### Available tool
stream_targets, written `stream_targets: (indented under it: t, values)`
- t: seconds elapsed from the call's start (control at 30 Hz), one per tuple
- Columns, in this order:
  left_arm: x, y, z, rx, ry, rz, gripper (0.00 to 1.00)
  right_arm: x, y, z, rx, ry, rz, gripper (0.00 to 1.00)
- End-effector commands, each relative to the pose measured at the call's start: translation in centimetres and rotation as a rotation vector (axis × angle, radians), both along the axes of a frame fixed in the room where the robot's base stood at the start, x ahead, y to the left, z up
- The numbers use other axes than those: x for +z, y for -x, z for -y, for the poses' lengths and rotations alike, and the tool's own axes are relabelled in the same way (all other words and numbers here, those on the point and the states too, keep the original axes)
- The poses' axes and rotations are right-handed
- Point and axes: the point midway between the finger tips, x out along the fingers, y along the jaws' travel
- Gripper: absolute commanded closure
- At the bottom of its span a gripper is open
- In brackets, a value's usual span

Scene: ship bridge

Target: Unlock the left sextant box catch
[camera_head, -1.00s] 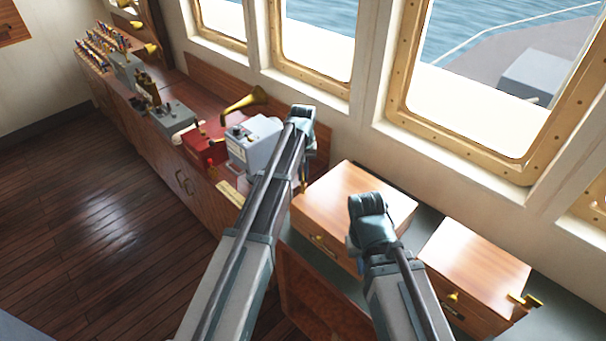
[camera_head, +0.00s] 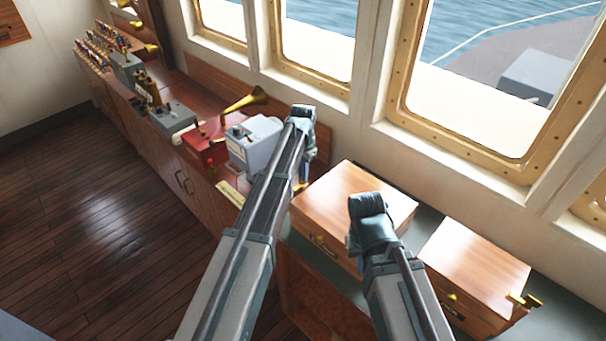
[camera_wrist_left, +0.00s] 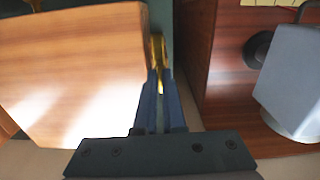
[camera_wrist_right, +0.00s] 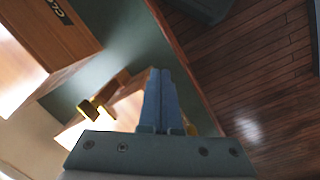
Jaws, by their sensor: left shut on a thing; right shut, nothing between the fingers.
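The left box (camera_head: 350,195) is a closed wooden box with a brass fitting (camera_head: 322,244) on its front. My left gripper (camera_head: 304,177) is at the left side of this box. My right gripper (camera_wrist_right: 160,75) is shut and empty. In the head view its hand is in front of the left box, hiding the fingertips.
A second wooden box (camera_head: 478,262) stands to the right, with a brass catch (camera_head: 524,301) on its right side. A grey instrument (camera_head: 254,140), a red box (camera_head: 205,147) and a brass horn (camera_head: 245,101) stand left of my left gripper. Windows line the back.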

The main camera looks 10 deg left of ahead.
Motion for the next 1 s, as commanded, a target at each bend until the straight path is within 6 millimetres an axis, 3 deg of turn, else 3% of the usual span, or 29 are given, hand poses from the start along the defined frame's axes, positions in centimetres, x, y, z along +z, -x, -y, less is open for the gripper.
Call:
stream_targets:
  t: [0.67, 0.7, 0.83, 1.0]
  values:
    - [-0.01, 0.02, 0.0, -0.053, -0.001, -0.001, 1.0, -0.01, 0.0, 0.0, 0.0, 0.0, 0.0, 1.0]
    - [-0.01, 0.02, 0.0, -0.052, -0.001, -0.001, 0.88, -0.01, 0.0, 0.0, 0.0, 0.0, 0.0, 1.0]
    - [-0.01, 0.02, 0.0, -0.052, -0.001, -0.001, 0.64, -0.01, 0.0, 0.0, 0.0, 0.0, 0.0, 1.0]
    - [0.0, 0.01, 0.0, -0.051, 0.0, 0.0, 0.63, 0.0, 0.0, 0.0, 0.0, 0.0, 0.0, 1.0]
